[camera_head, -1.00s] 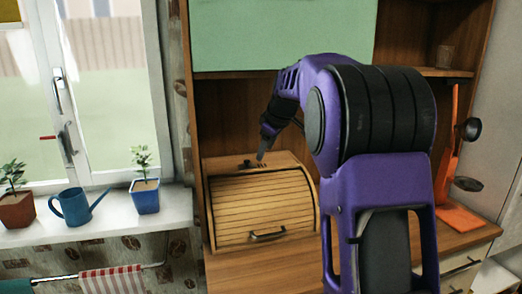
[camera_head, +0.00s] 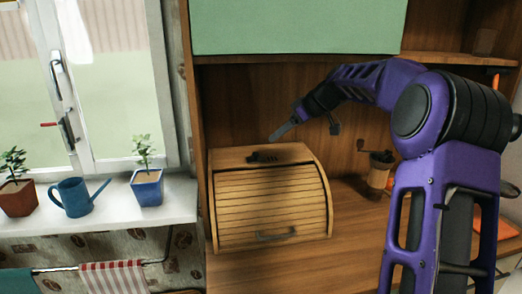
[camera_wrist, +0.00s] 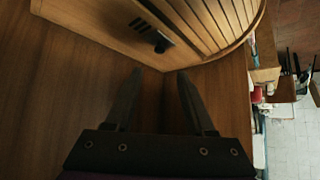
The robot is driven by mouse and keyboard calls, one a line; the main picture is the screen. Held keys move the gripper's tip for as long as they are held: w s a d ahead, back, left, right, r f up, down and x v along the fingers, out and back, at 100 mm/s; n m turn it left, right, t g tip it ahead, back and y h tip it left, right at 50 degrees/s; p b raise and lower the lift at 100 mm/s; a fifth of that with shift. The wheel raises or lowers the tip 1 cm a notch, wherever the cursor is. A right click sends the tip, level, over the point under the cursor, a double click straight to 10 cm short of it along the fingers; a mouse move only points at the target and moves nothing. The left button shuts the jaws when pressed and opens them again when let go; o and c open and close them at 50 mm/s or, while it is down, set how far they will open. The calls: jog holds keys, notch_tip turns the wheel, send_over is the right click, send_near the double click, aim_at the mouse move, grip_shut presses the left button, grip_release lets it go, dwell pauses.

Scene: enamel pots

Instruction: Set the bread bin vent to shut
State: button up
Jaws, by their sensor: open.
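The wooden bread bin (camera_head: 270,205) stands on the counter with its slatted roll front down. Its vent (camera_head: 262,157) is a small dark fitting on the flat top; its setting is too small to read in the head view. In the wrist view the bin (camera_wrist: 95,22) fills the upper part, and the vent shows dark slots with a black knob (camera_wrist: 160,43) at one end. My gripper (camera_head: 272,138) is above the bin's top, close to the vent but apart from it. In the wrist view my gripper (camera_wrist: 158,75) has its two fingers spread, with nothing between them.
A coffee grinder (camera_head: 379,172) stands on the counter right of the bin. A green cabinet door (camera_head: 298,26) hangs above. The windowsill at left holds a blue watering can (camera_head: 74,197) and potted plants (camera_head: 147,186). Counter in front of the bin is clear.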

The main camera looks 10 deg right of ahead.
aim_at(256, 153)
jog(key=x, duration=1)
jog(key=shift+w+f, duration=0.15)
jog(key=shift+f, duration=0.05)
grip_shut()
dwell(1.0)
